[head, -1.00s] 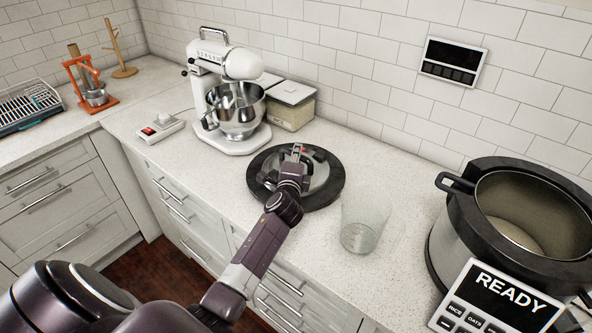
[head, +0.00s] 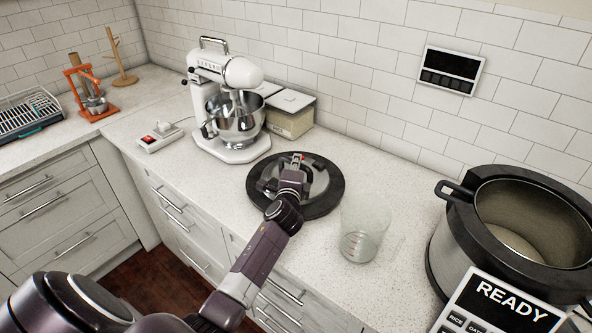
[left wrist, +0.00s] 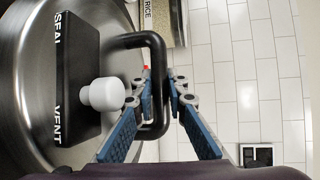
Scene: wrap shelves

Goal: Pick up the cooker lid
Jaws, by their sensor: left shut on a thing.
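The cooker lid (head: 333,192) is round, with a broad black rim and a steel top. In the head view it is at the middle of the counter, and I cannot tell whether it touches the counter. My left gripper (head: 297,160) is over it, and my arm hides part of it. In the left wrist view the steel lid (left wrist: 28,60) fills the left side, with a black SEAL/VENT block (left wrist: 75,80) and a white knob (left wrist: 103,94). The left gripper's blue fingers (left wrist: 160,100) are shut on the lid's black handle (left wrist: 152,42). My right gripper is not in view.
The open cooker (head: 450,250) stands at the right, its READY panel (head: 500,300) in front. A clear measuring cup (head: 362,235) stands between lid and cooker. A white mixer (head: 225,120) and a lidded container (head: 290,118) stand behind left. Counter behind the cup is clear.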

